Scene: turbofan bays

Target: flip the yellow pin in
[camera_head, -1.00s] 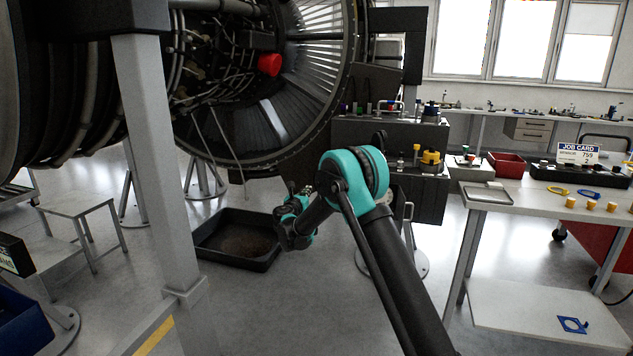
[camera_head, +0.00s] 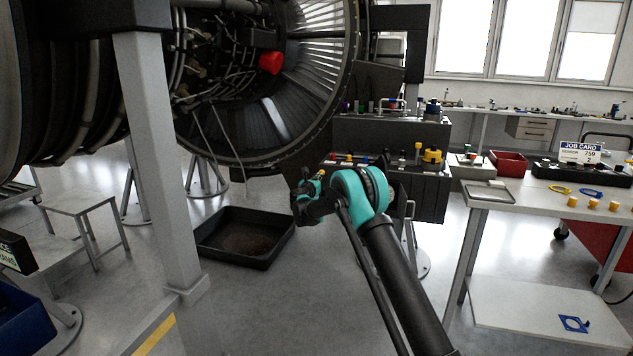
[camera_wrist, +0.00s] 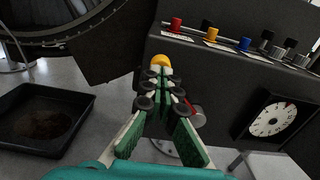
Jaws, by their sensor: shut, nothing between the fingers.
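A yellow pin (camera_wrist: 211,34) stands between a red pin (camera_wrist: 175,24) and a blue pin (camera_wrist: 245,44) on the dark bench unit's ledge in the wrist view, each by a white label. In the head view the yellow pin (camera_head: 350,159) is tiny. A round yellow knob (camera_wrist: 162,61) shows just beyond my fingertips; I cannot tell whether they touch it. My gripper (camera_wrist: 166,82) is shut and empty, below and left of the yellow pin. In the head view my gripper (camera_head: 306,188) is left of the turquoise joint, in front of the unit.
A dial (camera_wrist: 272,119) is on the unit's front, right of my gripper. A black tray (camera_head: 245,237) lies on the floor below. The engine (camera_head: 265,110) rises at the left and back. A workbench (camera_head: 545,215) stands at the right.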

